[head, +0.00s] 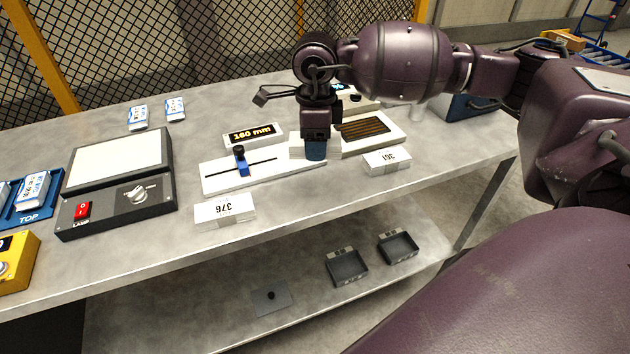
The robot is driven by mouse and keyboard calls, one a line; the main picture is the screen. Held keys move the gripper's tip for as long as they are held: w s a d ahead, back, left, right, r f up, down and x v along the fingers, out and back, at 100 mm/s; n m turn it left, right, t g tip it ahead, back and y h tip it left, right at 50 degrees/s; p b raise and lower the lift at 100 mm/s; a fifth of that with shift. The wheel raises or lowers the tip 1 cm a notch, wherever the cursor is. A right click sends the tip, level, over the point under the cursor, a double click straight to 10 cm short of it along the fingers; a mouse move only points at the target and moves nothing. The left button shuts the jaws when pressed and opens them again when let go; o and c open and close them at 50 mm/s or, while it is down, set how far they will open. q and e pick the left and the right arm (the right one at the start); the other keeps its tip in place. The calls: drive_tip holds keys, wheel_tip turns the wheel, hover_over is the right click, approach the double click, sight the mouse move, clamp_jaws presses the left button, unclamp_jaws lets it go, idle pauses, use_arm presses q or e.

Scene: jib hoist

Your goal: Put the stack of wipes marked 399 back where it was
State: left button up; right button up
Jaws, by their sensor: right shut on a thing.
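My right gripper (316,151) points down over the table and is shut on a white block (297,149), which shows on both sides of the blue fingertip. The finger covers the middle of its face and I can read no number on it. It is between a white slider base and a slatted device. A white stack that reads 376 (225,210) lies in front of the slider base, and another that reads 361 (387,161) lies near the table's front edge. I cannot make out a 399 mark. My left gripper is not in view.
The slider base (215,180) carries a blue knob (241,160); a display (253,134) behind it reads 160 mm. The slatted device (392,134) stands right of the gripper, a lamp panel (72,228) at the left. Two small packs lie behind. A lower shelf holds two grey trays.

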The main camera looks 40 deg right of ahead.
sight(315, 190)
wheel_tip(315, 190, down, 11)
drive_tip(key=shift+r+b, duration=0.1)
drive_tip(key=shift+b, duration=0.25)
idle(0.3)
drive_tip(key=o, duration=1)
wheel_tip(315, 190, up, 12)
drive_tip(key=shift+p, duration=0.35)
